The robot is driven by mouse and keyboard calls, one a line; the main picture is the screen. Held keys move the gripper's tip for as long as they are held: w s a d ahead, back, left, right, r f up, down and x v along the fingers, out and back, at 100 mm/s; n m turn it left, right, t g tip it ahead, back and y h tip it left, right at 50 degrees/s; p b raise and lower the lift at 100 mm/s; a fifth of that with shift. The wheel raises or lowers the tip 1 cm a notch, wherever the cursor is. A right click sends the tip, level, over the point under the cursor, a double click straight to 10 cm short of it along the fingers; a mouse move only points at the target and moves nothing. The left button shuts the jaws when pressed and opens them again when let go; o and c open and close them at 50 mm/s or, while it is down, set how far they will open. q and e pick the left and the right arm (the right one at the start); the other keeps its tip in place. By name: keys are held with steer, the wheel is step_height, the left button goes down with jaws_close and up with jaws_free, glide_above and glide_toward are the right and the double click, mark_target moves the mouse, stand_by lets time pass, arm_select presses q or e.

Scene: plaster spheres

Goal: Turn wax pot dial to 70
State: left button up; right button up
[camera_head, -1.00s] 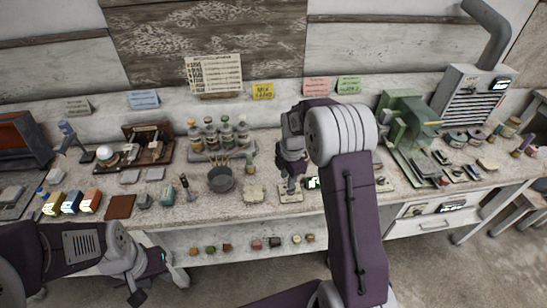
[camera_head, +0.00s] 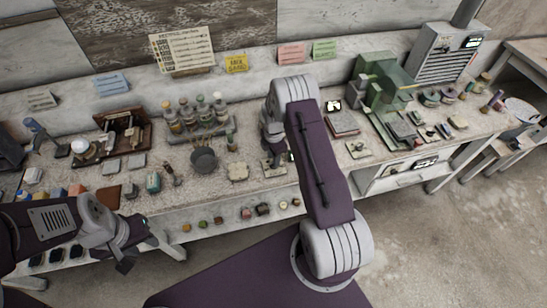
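A dark round pot (camera_head: 204,160) stands on the bench left of my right gripper, with thin sticks showing at its rim. It may be the wax pot; no dial or number can be made out on it. My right gripper (camera_head: 275,158) points down at the bench top over a small pale plate, partly hidden by my own arm. Its fingers are too small to tell open from shut. My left gripper (camera_head: 124,264) hangs low in front of the bench, apart from everything on it; its fingers are unclear too.
A grey box (camera_head: 342,124) with a small lit display above it stands right of my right forearm. A bottle rack (camera_head: 200,128) stands behind the pot. A green machine (camera_head: 384,88) and a grey cabinet (camera_head: 448,58) stand at right. The floor at right is open.

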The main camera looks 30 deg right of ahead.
steer(key=shift+s+f, duration=0.2)
steer(key=shift+f, duration=0.45)
steer(key=shift+w, duration=0.1)
steer(key=shift+f, duration=0.1)
steer(key=shift+c, duration=0.3)
jaws_close()
